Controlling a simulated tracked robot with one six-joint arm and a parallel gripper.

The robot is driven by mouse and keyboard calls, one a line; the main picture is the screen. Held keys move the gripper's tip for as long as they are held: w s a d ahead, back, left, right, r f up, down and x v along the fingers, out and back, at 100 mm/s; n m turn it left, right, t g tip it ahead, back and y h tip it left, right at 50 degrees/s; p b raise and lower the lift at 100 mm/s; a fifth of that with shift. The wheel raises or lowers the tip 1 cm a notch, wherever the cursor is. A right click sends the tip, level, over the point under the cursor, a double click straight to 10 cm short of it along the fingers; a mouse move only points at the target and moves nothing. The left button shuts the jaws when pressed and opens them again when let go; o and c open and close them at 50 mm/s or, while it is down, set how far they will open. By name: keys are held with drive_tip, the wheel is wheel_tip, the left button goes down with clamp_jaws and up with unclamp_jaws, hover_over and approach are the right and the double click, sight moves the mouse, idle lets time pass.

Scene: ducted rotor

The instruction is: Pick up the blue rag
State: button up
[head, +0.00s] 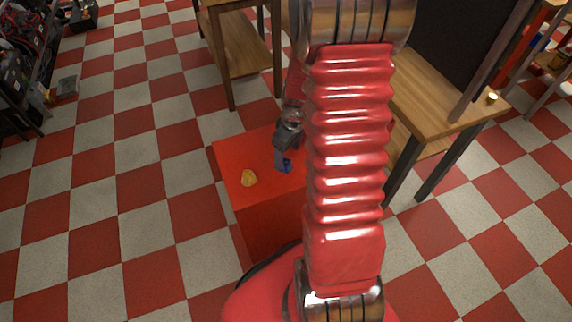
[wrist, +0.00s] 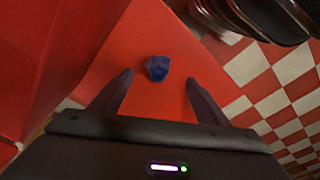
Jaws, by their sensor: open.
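The blue rag (wrist: 156,68) lies crumpled on a red surface, just beyond and between my gripper's fingertips in the wrist view. It also shows in the head view as a small blue patch (head: 286,166) beside the gripper's tip, on the red box top (head: 229,156). My gripper (wrist: 158,80) is open, its two dark fingers apart with nothing between them. In the head view my gripper (head: 283,165) hangs over the box top and partly hides the rag. I cannot tell the exact height above it.
A crumpled yellow rag (head: 249,178) lies on the box top left of my gripper. A wooden table (head: 440,95) stands to the right and a wooden bench (head: 243,65) behind. Checkered floor (head: 130,170) is clear to the left.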

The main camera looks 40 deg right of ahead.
sight(286, 160)
drive_tip(key=shift+f, duration=0.25)
drive_tip(key=shift+w+f, duration=0.25)
drive_tip(key=shift+f, duration=1.05)
drive_tip(key=shift+w+f, duration=0.2)
drive_tip(key=shift+f, duration=1.05)
drive_tip(key=shift+c, duration=0.2)
drive_tip(key=c, duration=1.1)
